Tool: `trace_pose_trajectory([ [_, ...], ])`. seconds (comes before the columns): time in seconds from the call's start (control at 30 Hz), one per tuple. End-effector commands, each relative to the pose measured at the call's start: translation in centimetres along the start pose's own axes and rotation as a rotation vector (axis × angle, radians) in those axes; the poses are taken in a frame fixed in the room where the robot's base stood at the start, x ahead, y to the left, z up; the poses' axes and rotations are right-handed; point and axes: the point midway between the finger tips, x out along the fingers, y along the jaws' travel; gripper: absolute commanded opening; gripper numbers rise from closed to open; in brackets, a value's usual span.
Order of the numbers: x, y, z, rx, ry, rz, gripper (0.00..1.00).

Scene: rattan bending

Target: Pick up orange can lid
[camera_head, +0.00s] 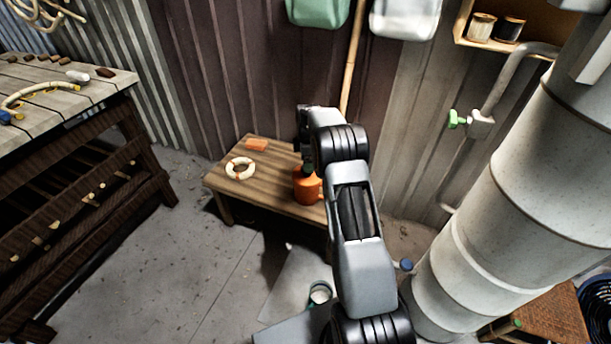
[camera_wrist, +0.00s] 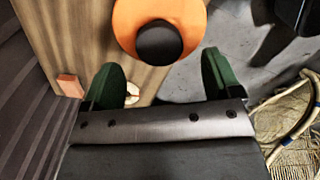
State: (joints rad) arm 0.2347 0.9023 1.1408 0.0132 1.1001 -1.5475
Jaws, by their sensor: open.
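The orange can (camera_head: 306,190) stands upright on a low wooden bench (camera_head: 222,186). In the wrist view the can (camera_wrist: 189,15) shows from above at the top middle, with its round dark lid (camera_wrist: 159,43) facing the camera. My gripper (camera_wrist: 162,76) is open, its two green fingers wide apart and nothing between them. In the picture the lid lies just beyond the fingertips, roughly centred between them. In the head view my arm hides the can's right side and the bench's right end, and I cannot make out the lid clearly.
A white ring (camera_head: 240,169) and an orange block (camera_head: 257,145) lie on the bench left of the can. A corrugated wall (camera_head: 230,70) stands close behind. A pale thick pipe (camera_head: 510,200) rises at the right. A workbench (camera_head: 60,85) stands at the left, with open floor between.

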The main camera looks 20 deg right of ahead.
Motion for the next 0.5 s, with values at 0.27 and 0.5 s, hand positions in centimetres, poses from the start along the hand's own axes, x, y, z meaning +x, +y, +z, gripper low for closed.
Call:
trace_pose_trajectory([
  [0.27, 2.7, -0.1, 0.2, 0.001, 0.001, -0.003, 0.84],
  [0.5, 5.3, -0.1, 0.2, 0.0, 0.001, -0.002, 0.84],
])
